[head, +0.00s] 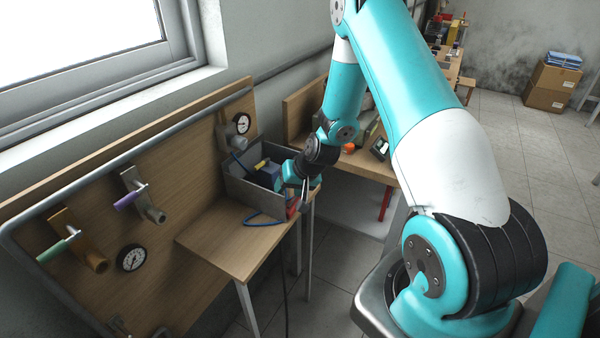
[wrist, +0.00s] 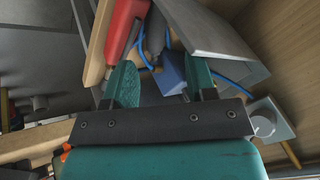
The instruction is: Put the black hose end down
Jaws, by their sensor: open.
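My gripper (head: 304,188) is at the right side of a grey open bin on the small wooden table, pointing down. In the wrist view its two teal fingers (wrist: 162,82) stand wide apart, with nothing clearly held between them. A dark grey, rounded piece (wrist: 156,32) shows beyond the fingertips, beside a red part; it may be the black hose end, but I cannot tell for sure. A thin dark hose (head: 286,312) hangs below the table edge in the head view; its upper end is hidden.
The grey bin (head: 236,188) holds a blue block (head: 268,176). A blue hose (head: 262,221) loops over the table (head: 232,240). A red part (wrist: 122,28) lies near the fingers. The wooden panel (head: 90,180) carries gauges and valves. The table's front left is clear.

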